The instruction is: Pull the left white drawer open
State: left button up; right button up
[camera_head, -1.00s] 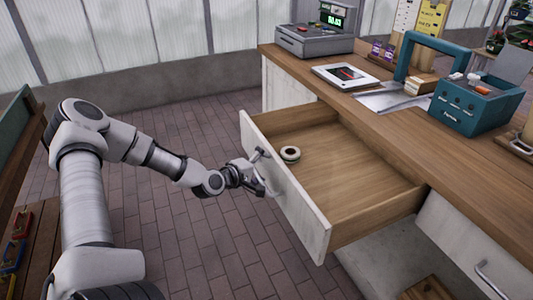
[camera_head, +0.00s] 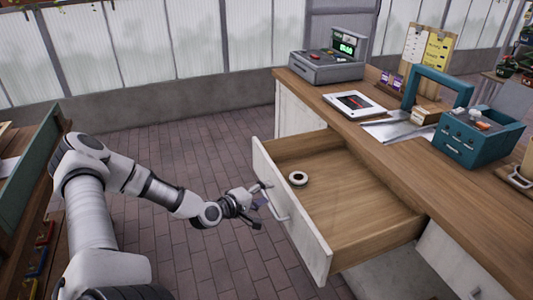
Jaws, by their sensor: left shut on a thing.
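The left white drawer (camera_head: 292,222) stands well out from the wooden counter, with its white front facing my left arm. Its inside is bare wood, and a small round roll (camera_head: 298,178) lies in it near the front. A metal handle (camera_head: 277,206) is on the drawer front. My left gripper (camera_head: 258,199) is at the far end of this handle and is shut on it; its fingertips are small and partly hard to make out. My right gripper is not in view.
The counter (camera_head: 420,165) holds a grey register (camera_head: 327,66), a tablet (camera_head: 354,104) and a teal toolbox (camera_head: 476,137). Another white drawer (camera_head: 447,262) is at the lower right. Brick floor lies free before the open drawer. A wooden bench stands at the left edge.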

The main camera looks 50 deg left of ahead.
pick_arm(q)
jog(key=s+p, duration=0.2)
jog(key=s, duration=0.1)
jog(key=shift+s+p, duration=0.35)
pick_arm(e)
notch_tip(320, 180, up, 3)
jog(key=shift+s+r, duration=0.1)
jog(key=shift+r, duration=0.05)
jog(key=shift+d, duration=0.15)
